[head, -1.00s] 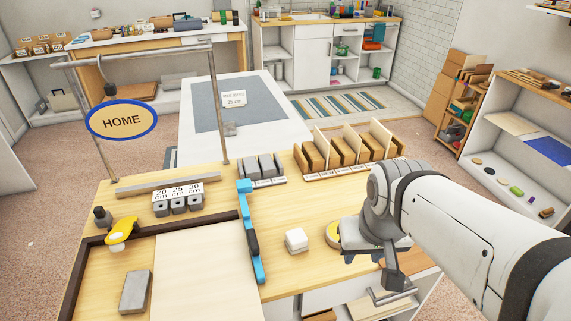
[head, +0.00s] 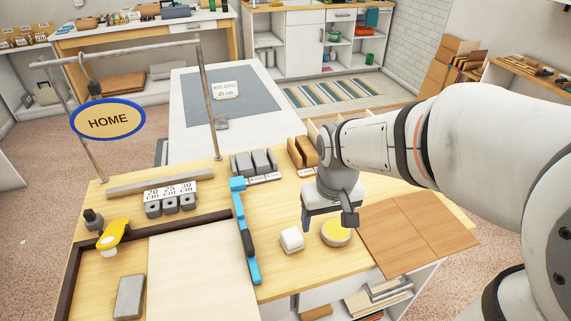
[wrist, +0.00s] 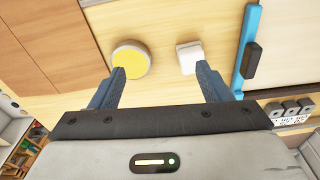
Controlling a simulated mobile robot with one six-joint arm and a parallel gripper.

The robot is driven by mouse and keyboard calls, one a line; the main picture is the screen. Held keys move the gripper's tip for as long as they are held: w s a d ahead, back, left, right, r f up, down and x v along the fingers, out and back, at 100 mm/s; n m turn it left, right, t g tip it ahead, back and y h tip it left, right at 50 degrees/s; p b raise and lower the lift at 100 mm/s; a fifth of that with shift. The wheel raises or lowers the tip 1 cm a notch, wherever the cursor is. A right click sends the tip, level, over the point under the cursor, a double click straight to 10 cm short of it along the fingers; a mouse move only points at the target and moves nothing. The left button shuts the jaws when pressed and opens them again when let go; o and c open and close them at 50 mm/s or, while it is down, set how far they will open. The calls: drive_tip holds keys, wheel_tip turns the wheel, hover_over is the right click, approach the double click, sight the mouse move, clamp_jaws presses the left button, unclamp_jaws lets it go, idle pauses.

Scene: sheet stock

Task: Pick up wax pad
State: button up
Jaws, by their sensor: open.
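The wax pad appears to be the round yellow disc with a pale rim (head: 337,234), lying flat on the wooden bench. In the wrist view the wax pad (wrist: 131,60) lies just beyond the left fingertip, which overlaps its near edge in the picture. My gripper (head: 328,222) is open and empty, over the bench just behind the wax pad in the head view. In the wrist view both blue-grey fingers of my gripper (wrist: 160,72) are spread wide. I cannot tell how high the fingertips are above the bench.
A small white block (head: 291,239) sits left of the wax pad. A blue straightedge with a black grip (head: 246,235) lies farther left, beside a pale sheet (head: 195,275). A brown panel (head: 420,235) lies to the right. Card dividers (head: 302,153) stand behind.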

drive_tip(key=n+g, duration=0.1)
drive_tip(key=n, duration=0.1)
hover_over(292, 235)
drive_tip(key=f, duration=0.3)
drive_tip(key=f+p, duration=0.1)
drive_tip(key=shift+s+d+f, duration=0.15)
drive_tip(key=shift+s+d, duration=0.05)
drive_tip(key=shift+d, duration=0.2)
drive_tip(key=shift+a+f, duration=0.15)
drive_tip(key=shift+f, duration=0.15)
drive_tip(key=shift+w+a+f+p, duration=0.15)
drive_tip(key=shift+f, duration=1.8)
drive_tip(key=shift+w+a+f+p, duration=0.1)
drive_tip(key=shift+f+p, duration=0.05)
drive_tip(key=shift+f, duration=1.75)
drive_tip(key=shift+c, duration=0.5)
drive_tip(key=c, duration=1)
wheel_tip(292, 235, up, 10)
drive_tip(key=shift+r, duration=0.1)
drive_tip(key=o, duration=0.5)
drive_tip(key=c, duration=0.4)
